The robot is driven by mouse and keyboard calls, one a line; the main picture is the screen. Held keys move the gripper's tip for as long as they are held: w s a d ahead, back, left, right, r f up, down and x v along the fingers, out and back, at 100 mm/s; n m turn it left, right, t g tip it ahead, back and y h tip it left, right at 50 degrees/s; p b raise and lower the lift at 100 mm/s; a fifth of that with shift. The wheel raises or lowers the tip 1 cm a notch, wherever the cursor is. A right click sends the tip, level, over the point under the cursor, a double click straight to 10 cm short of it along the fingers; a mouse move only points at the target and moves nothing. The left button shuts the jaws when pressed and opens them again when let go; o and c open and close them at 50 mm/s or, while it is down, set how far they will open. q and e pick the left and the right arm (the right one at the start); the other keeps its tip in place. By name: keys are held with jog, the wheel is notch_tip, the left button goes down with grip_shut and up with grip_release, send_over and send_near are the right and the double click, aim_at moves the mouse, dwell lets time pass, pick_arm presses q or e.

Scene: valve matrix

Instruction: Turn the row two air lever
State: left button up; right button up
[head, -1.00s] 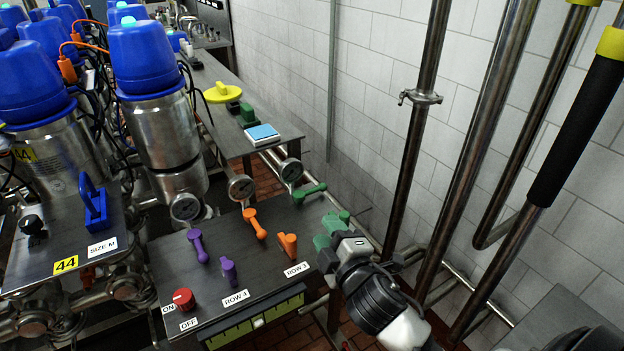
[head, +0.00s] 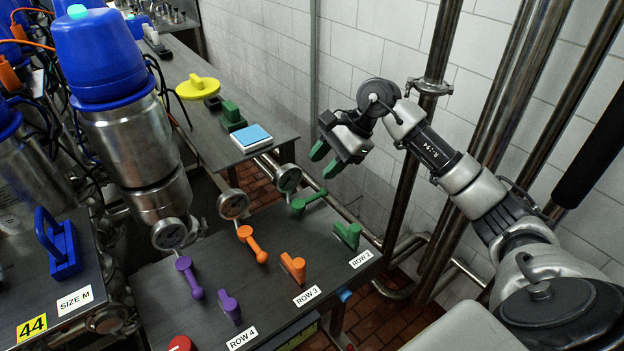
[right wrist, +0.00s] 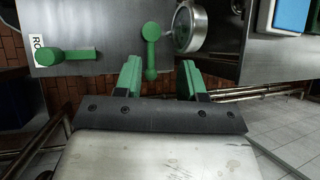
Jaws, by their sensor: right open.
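The dark panel (head: 275,265) has two green levers in the row marked ROW 2 (head: 361,259). One is a slim green lever (head: 309,201) beside a gauge, also in the right wrist view (right wrist: 151,50). The other is a thicker green lever (head: 347,235) near the label, also in the right wrist view (right wrist: 66,55). I cannot tell which is for air. My left gripper is not in view.
Orange levers (head: 293,266) for row three and purple levers (head: 188,277) for row four stand left of the green ones. Gauges (head: 288,178) line the panel's back. Metal pipes (head: 432,90) and a tiled wall are at right. A bench (head: 205,135) stands behind.

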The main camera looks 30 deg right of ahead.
aim_at(318, 194)
jog(key=d+h, duration=0.2)
jog(key=d, duration=0.2)
jog(key=shift+g, duration=0.4)
jog(key=p+x, duration=0.3)
jog(key=x, duration=0.5)
jog(key=shift+a+f+p, duration=0.25)
jog(key=shift+f+p, duration=0.05)
jog(key=shift+f, duration=0.05)
jog(key=shift+w+a+f, duration=0.1)
jog(key=shift+a+f, duration=0.1)
jog(key=shift+f, duration=0.35)
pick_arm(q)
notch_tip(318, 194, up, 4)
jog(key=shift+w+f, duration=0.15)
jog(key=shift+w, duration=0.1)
pick_arm(e)
grip_shut()
